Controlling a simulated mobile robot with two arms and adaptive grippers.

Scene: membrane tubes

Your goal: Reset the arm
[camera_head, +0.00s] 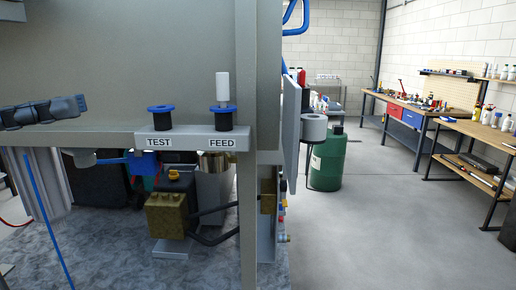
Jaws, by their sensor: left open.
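My left gripper (80,104) comes in from the left edge, dark and held sideways just above the grey ledge (110,139). It is open, with nothing seen between its fingers. It is apart from the holder marked TEST (161,118), which has a blue rim and shows no tube in it. To the right, a white membrane tube (222,88) stands upright in the blue-rimmed holder marked FEED (223,118). My right gripper does not show.
A grey upright post (246,200) stands right of the holders. Below the ledge are a brass-coloured block (166,214) and pipes. A green drum (328,162) and workbenches (408,113) stand farther back. The floor at right is clear.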

